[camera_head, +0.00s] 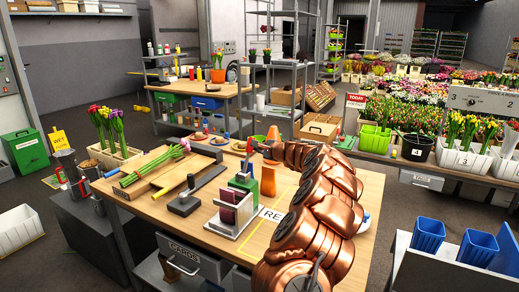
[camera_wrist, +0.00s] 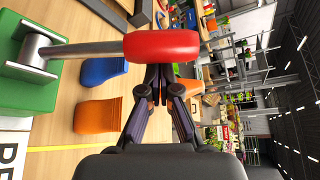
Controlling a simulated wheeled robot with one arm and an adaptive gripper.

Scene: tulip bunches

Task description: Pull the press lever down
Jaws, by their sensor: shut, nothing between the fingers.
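The press has a green body (camera_wrist: 30,68) with a metal lever (camera_wrist: 88,49) that ends in a thick red knob (camera_wrist: 160,46) in the wrist view. That view is turned on its side, with the table to the left, so the lever stands up from the body. In the head view the green press body (camera_head: 243,183) is on the wooden table, left of my copper arm. My gripper (camera_wrist: 160,76) is shut and empty, with its fingertips close beside the knob. The knob partly covers the tips, so I cannot tell whether they touch.
An orange vase (camera_wrist: 97,116) and a blue vase (camera_wrist: 103,70) stand close to the press. A yellow-handled tool (camera_head: 187,190) and pink tulips (camera_head: 155,163) lie farther left on the table.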

